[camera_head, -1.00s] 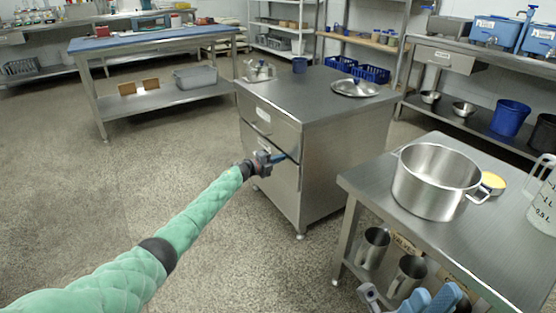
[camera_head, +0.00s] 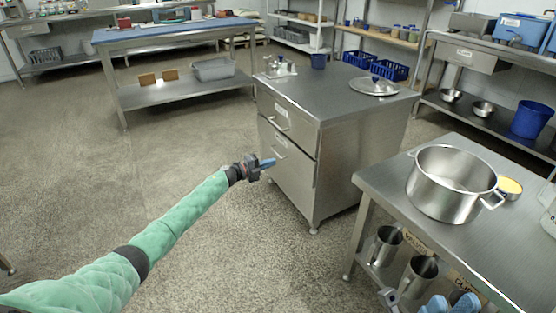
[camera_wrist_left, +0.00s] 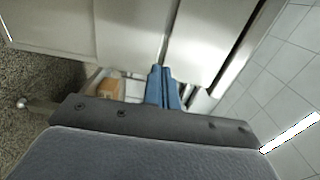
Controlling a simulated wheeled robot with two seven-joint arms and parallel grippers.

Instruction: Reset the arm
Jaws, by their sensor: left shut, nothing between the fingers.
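My left gripper (camera_head: 262,165) is at the end of the green-sleeved arm, in front of the steel drawer cabinet (camera_head: 338,160). Its blue fingers are shut with nothing between them. They also show side by side in the left wrist view (camera_wrist_left: 162,88), with the steel cabinet fronts (camera_wrist_left: 130,30) beyond. In the head view the gripper stands apart from the cabinet's drawer handles.
A steel table (camera_head: 480,250) at the right holds a large pot (camera_head: 452,183) and a yellow-topped lid (camera_head: 509,187); metal jugs (camera_head: 384,246) stand on its lower shelf. A pot lid (camera_head: 374,86) lies on the cabinet. The floor (camera_head: 190,130) at the left is clear.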

